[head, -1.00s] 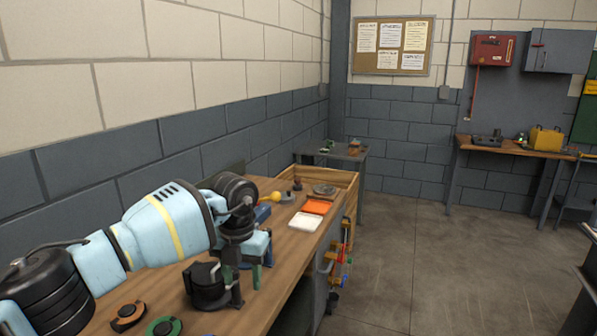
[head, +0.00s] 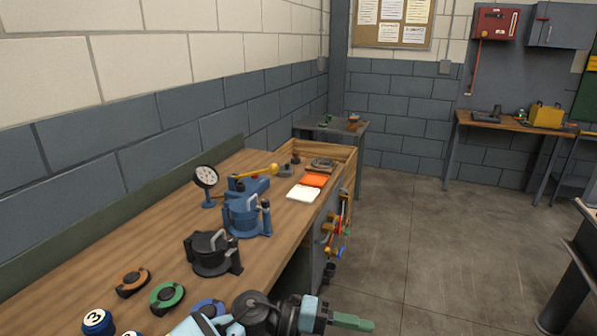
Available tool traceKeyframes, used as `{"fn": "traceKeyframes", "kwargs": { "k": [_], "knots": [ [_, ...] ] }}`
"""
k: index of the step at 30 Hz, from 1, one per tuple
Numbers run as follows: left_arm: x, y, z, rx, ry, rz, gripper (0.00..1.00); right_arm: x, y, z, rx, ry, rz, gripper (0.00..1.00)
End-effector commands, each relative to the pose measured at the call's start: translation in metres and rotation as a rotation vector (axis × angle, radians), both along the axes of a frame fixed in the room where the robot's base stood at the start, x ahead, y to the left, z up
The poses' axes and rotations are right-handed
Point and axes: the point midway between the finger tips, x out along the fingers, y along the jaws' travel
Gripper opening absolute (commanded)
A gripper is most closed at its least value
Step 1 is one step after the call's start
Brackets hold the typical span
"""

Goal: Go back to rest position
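My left arm comes in at the bottom edge, and its gripper (head: 345,322) points right, past the bench's front edge. Its green fingertips are seen edge-on, so I cannot tell whether they are open or shut; nothing visible is held. My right gripper is out of view. On the wooden bench (head: 110,240) stand a black casing (head: 210,253) and a blue casing (head: 246,217), both apart from the gripper. An orange ring part (head: 132,283), a green ring part (head: 166,296) and a partly hidden blue one (head: 207,308) lie in front.
A dial gauge (head: 206,178) stands towards the wall. A white tray (head: 303,194) and an orange tray (head: 314,180) lie further back. Numbered balls (head: 97,320) are at the lower left. Tools hang on the bench's side. Open floor (head: 420,260) lies to the right.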

Motion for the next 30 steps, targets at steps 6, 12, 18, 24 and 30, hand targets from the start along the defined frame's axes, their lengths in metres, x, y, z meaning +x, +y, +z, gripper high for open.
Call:
{"fn": "traceKeyframes", "kwargs": {
  "k": [6,12,18,24,30],
  "knots": [
    [-0.004,0.013,0.002,-0.315,0.271,0.291,0.49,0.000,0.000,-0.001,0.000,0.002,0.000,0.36],
    [0.004,0.059,-0.024,-0.504,0.541,0.614,0.49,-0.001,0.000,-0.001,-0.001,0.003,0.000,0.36],
    [-0.006,0.125,-0.082,-0.593,0.827,0.960,0.49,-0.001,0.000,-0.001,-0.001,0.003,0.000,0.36],
    [-0.050,0.198,-0.157,-0.587,1.120,1.304,0.49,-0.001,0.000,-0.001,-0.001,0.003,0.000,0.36],
    [-0.128,0.262,-0.224,-0.501,1.401,1.605,0.49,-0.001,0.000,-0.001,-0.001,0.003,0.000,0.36]
  ]
}}
